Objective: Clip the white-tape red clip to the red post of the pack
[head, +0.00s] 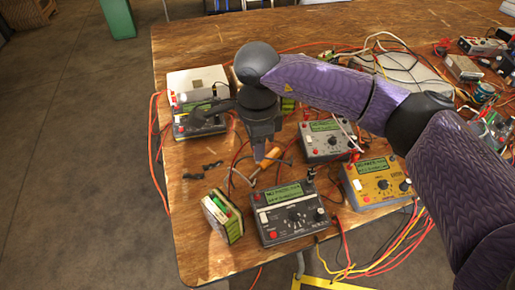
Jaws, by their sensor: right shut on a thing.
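My right gripper (262,155) reaches down over the middle of the table. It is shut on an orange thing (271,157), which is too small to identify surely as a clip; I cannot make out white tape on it. A small pack (222,216) with a pale edge and green and red parts stands near the table's front left, below and left of the gripper. I cannot pick out its red post clearly. Red and dark leads lie around and below the gripper. My left gripper is not in view.
A dark meter (292,212), a yellow meter (376,183) and a grey meter (328,140) stand to the right. More devices (198,88) stand at the back left. Small black pieces (203,171) lie on the wooden table (190,236). Its front left corner is clear.

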